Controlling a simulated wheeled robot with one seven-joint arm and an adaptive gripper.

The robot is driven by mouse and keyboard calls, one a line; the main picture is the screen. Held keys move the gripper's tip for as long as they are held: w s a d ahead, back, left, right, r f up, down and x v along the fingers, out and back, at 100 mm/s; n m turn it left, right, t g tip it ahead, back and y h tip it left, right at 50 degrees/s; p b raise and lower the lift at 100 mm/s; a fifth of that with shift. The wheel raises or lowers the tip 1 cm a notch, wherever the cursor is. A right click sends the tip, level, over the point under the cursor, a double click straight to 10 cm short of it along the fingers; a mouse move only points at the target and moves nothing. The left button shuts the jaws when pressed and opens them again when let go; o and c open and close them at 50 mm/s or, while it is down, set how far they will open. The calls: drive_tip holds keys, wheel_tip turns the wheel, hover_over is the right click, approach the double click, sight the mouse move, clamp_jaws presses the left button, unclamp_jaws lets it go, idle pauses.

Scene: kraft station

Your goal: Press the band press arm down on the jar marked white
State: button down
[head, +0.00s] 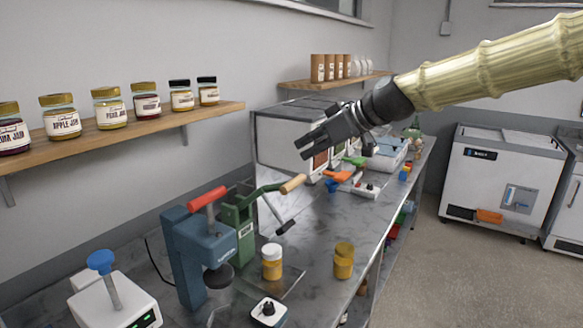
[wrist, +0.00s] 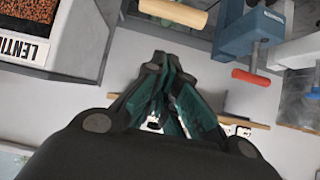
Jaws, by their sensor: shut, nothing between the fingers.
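A blue press (head: 192,250) with a red-gripped arm (head: 207,198) and a dark round head stands on the counter. Behind it is a green press (head: 238,220) with a wooden-handled lever (head: 292,184). I cannot tell which is the band press. A yellow jar with a white lid (head: 272,262) stands upright right of the presses. Another yellow jar with a mustard lid (head: 343,262) stands farther right. My gripper (head: 301,149) is shut and empty, in the air above the wooden handle, apart from it. The wrist view shows the wooden handle (wrist: 172,12) and red grip (wrist: 250,77) beyond my fingers (wrist: 165,98).
A wall shelf (head: 160,117) holds several jam jars. A dispenser labelled LENTIL (wrist: 45,40) is close in the wrist view. A blue-knobbed device (head: 112,300) and small white scale-like box (head: 268,311) stand in front. Bare counter (head: 312,250) lies between the two yellow jars.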

wheel_tip(320, 180, up, 2)
drive_tip(key=shift+d+f, duration=0.1)
drive_tip(key=p+x, duration=0.3)
drive_tip(key=x, duration=0.6)
drive_tip(key=shift+w+a+f, duration=0.1)
drive_tip(key=shift+w+a, duration=0.05)
drive_tip(key=shift+a, duration=0.15)
drive_tip(key=shift+f+p, duration=0.15)
drive_tip(key=shift+p, duration=0.2)
drive_tip(key=shift+s+d+f+p, duration=0.25)
drive_tip(key=shift+s+d+f, duration=0.15)
drive_tip(key=shift+d, duration=0.1)
drive_tip(key=shift+s+d+f+p, duration=0.25)
drive_tip(key=shift+d+f, duration=0.15)
drive_tip(key=shift+d, duration=0.1)
drive_tip(key=shift+s+d+f, duration=0.1)
drive_tip(key=shift+d+f, duration=0.05)
drive_tip(key=shift+d, duration=0.05)
drive_tip(key=shift+f, duration=0.25)
